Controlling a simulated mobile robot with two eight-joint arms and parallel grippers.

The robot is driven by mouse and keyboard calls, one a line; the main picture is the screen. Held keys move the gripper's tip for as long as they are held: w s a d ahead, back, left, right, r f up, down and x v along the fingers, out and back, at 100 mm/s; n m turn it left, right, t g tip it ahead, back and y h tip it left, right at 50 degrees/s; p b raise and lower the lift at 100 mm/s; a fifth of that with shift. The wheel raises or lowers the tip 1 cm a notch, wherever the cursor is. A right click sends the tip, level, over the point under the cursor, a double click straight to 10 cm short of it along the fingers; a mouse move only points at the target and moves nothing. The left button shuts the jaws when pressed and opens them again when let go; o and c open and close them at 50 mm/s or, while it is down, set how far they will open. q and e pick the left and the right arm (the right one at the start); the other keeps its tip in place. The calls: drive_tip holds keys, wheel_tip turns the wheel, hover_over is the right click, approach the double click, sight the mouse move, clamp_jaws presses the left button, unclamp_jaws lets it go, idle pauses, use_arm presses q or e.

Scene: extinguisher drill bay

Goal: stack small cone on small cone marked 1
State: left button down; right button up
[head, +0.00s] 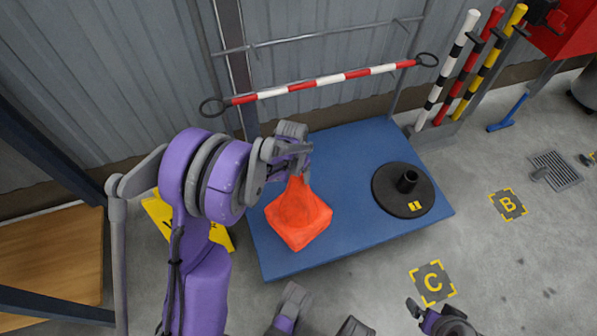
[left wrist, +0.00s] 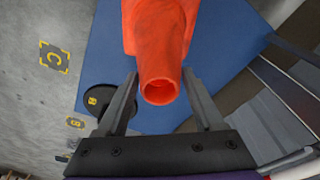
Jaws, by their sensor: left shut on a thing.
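An orange cone (head: 298,217) stands over the left part of the blue platform, its square base toward me. My left gripper (head: 297,165) is at the cone's narrow top and shut on it. In the left wrist view the cone's open round tip (left wrist: 160,90) sits between the two fingers (left wrist: 162,88). No number shows on the cone, and I cannot tell whether its base touches the platform or whether another cone is under it. My right gripper (head: 432,310) shows only partly at the bottom edge, away from the cone, and its jaw state is unclear.
The blue platform (head: 345,215) has a round black base (head: 388,203) with a short socket on its right. A red-and-white bar (head: 330,80) crosses behind. Striped posts (head: 460,75) stand at the back right. Floor mark C (head: 433,283) and floor mark B (head: 508,204) lie on clear floor.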

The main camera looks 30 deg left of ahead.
use_arm(q)
drive_tip(key=shift+f, duration=0.3)
unclamp_jaws()
drive_tip(key=shift+r, duration=0.1)
wheel_tip(320, 180, up, 11)
drive_tip(key=s+p, duration=0.1)
drive_tip(key=p, duration=0.1)
drive_tip(key=shift+s+f+p, duration=0.2)
drive_tip(key=shift+p, duration=0.1)
